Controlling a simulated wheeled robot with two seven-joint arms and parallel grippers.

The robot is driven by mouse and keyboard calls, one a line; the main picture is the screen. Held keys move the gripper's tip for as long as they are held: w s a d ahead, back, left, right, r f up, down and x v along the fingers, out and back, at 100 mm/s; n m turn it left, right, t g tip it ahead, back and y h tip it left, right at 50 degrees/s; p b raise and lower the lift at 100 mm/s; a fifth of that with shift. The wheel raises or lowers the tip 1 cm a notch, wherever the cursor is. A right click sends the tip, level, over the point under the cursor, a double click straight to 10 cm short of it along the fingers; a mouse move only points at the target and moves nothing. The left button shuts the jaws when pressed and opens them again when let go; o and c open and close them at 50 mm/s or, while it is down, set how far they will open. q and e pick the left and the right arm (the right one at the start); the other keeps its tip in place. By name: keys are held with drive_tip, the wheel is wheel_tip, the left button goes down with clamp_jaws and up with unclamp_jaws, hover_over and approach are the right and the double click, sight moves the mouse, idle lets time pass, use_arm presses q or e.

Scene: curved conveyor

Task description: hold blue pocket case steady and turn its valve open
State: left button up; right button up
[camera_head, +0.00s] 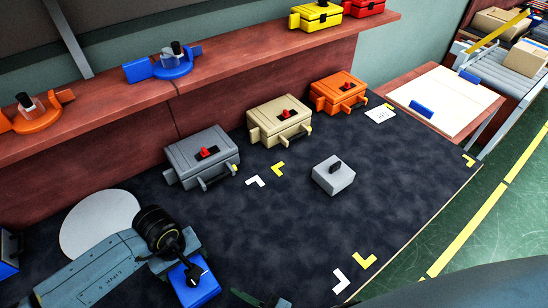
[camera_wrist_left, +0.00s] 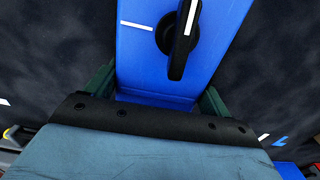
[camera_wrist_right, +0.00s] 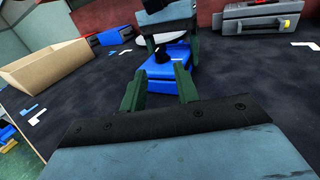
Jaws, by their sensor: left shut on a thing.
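The blue pocket case (camera_head: 203,291) lies at the lower left of the dark mat in the head view, with a black valve lever (camera_head: 193,270) on top. My left gripper (camera_wrist_left: 156,95) is shut on the case, its green fingers along both sides. In the left wrist view, the lever (camera_wrist_left: 182,42) runs roughly lengthwise along the case, crosswise to a white line on its surface. My right gripper (camera_wrist_right: 160,80) is open and empty; in its wrist view the case (camera_wrist_right: 174,54) lies just beyond the fingertips, partly hidden by my left arm.
Grey (camera_head: 200,155), beige (camera_head: 279,120) and orange (camera_head: 338,90) cases stand along the mat's back. A white disc (camera_head: 100,222) lies left. A cardboard box (camera_wrist_right: 50,62) stands left in the right wrist view. The mat's right front is clear.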

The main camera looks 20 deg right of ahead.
drive_tip(key=shift+v, duration=1.15)
drive_tip(key=w+d+m+h, duration=0.1)
drive_tip(key=w+d+m+t+h, duration=0.1)
drive_tip(key=w, duration=0.1)
drive_tip(key=w+d+m+h, duration=0.1)
drive_tip(key=w+d, duration=0.1)
drive_tip(key=shift+w+d+f+m+t, duration=0.15)
drive_tip(key=shift+w+m+t, duration=0.1)
drive_tip(key=shift+m+t, duration=0.15)
drive_tip(key=w+d+m+h, duration=0.1)
drive_tip(key=d, duration=0.1)
drive_tip(key=w+d+m+h, duration=0.1)
drive_tip(key=w+d+m, duration=0.1)
drive_tip(key=w+d+m+h, duration=0.1)
drive_tip(key=w+d+h, duration=0.1)
drive_tip(key=shift+d+f+m+t, duration=0.2)
drive_tip(key=shift+d+m+t, duration=0.1)
drive_tip(key=shift+d+t, duration=0.1)
drive_tip(key=w+d+m+h, duration=0.1)
drive_tip(key=d+m+h, duration=0.1)
drive_tip(key=d, duration=0.2)
drive_tip(key=w+d+m+h, duration=0.2)
drive_tip(key=d+m, duration=0.1)
drive_tip(key=d, duration=0.1)
drive_tip(key=w+d+m+h, duration=0.2)
drive_tip(key=d, duration=0.3)
drive_tip(key=shift+f, duration=0.1)
drive_tip(key=shift+w+d+m+g+h, duration=0.15)
drive_tip(key=shift+d+m+g+h, duration=0.15)
drive_tip(key=shift+d+m+h, duration=0.3)
